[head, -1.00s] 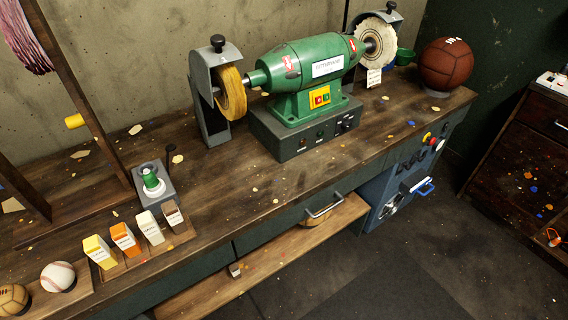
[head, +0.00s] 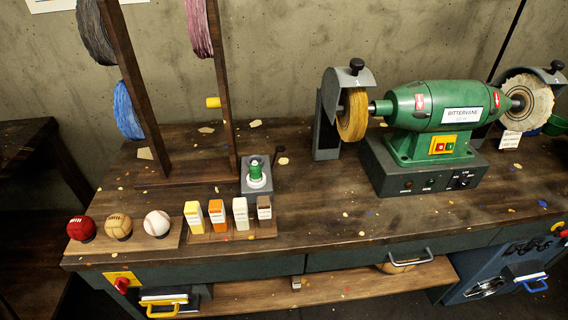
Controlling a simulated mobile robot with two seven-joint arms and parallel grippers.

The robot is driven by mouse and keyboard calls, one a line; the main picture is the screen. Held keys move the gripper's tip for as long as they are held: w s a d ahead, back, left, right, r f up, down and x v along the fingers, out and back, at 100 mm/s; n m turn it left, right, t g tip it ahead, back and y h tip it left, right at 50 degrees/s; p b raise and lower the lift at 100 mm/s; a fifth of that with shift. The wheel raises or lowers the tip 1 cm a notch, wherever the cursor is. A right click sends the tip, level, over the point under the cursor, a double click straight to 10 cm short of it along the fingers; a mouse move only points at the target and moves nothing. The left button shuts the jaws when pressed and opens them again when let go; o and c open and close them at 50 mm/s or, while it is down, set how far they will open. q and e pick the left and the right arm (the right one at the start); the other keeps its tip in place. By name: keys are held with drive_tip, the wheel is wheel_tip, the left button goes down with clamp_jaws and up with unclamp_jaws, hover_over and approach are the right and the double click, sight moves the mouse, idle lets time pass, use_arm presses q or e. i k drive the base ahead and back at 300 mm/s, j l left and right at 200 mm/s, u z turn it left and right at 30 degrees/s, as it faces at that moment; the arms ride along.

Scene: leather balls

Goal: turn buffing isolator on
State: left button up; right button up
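A red rotary knob on a yellow plate (head: 122,282) is on the bench's front face at the lower left, below the balls. Its label is too small to read, so I cannot tell its setting or whether it is the buffing isolator. The green buffing machine (head: 434,110) stands on the bench at the right, with a yellow wheel (head: 352,115) and a pale wheel (head: 527,98). Its yellow switch plate (head: 443,145) has a red and a green button. Another red control (head: 562,234) shows at the right edge. Neither gripper is in view.
A red ball (head: 81,228), a tan ball (head: 118,226) and a white baseball (head: 157,223) sit at the bench's left front. Several coloured bars stand in a wooden rack (head: 220,235). A yellow handle (head: 166,309) and a grey drawer handle (head: 411,260) stick out in front.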

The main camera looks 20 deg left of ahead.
sight(121, 283)
drive_tip(key=u, duration=2.4)
